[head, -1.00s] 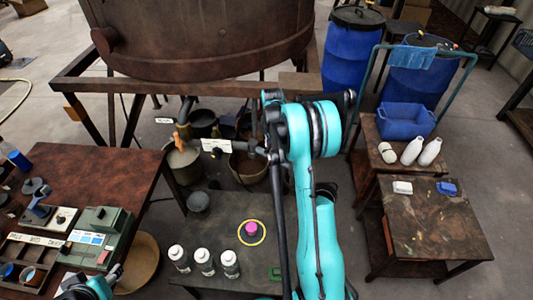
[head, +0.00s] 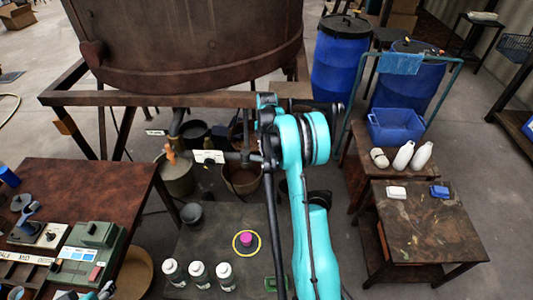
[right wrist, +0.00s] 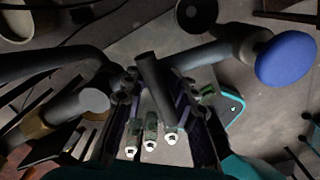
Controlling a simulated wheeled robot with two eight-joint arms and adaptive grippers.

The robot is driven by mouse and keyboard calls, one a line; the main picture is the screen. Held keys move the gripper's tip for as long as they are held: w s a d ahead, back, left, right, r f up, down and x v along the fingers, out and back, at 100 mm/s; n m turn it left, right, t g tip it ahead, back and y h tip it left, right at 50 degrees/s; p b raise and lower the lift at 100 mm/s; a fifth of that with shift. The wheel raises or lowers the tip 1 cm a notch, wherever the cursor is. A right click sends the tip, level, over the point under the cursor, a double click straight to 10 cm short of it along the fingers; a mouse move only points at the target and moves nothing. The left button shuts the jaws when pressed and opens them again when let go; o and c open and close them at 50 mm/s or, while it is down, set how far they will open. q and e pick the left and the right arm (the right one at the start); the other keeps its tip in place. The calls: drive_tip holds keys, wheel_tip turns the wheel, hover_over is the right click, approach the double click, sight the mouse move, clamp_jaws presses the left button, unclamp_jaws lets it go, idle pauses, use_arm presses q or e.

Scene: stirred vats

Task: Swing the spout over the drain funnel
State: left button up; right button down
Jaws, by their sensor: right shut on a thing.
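The spout pipework hangs below the rusty vat (head: 190,40), with an orange handle (head: 170,152) and a white label (head: 208,157). My right gripper (head: 264,156) is at the right end of the dark bar beside that label. In the right wrist view its fingers (right wrist: 156,98) are shut on a dark grey cylindrical bar (right wrist: 153,72). A pipe with a blue knob (right wrist: 287,58) lies to the right. A curved pipe with a grey end (right wrist: 95,100) is on the left. I cannot tell which vessel is the drain funnel. My left gripper (head: 105,291) is cut off at the bottom edge.
A beige bucket (head: 178,180) and a brown bucket (head: 242,178) stand under the pipework. Three white bottles (head: 198,274) stand on the low table (head: 210,240). A reddish table (head: 85,180) is at left. A cart (head: 425,240) and blue drums (head: 340,60) are at right.

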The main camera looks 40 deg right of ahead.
drive_tip(key=shift+d+r, duration=0.1)
drive_tip(key=shift+d, duration=0.15)
drive_tip(key=c, duration=1.2)
unclamp_jaws()
drive_tip(key=shift+w, duration=0.1)
drive_tip(key=shift+a, duration=0.1)
wheel_tip(320, 180, up, 12)
drive_tip(key=shift+f, duration=0.1)
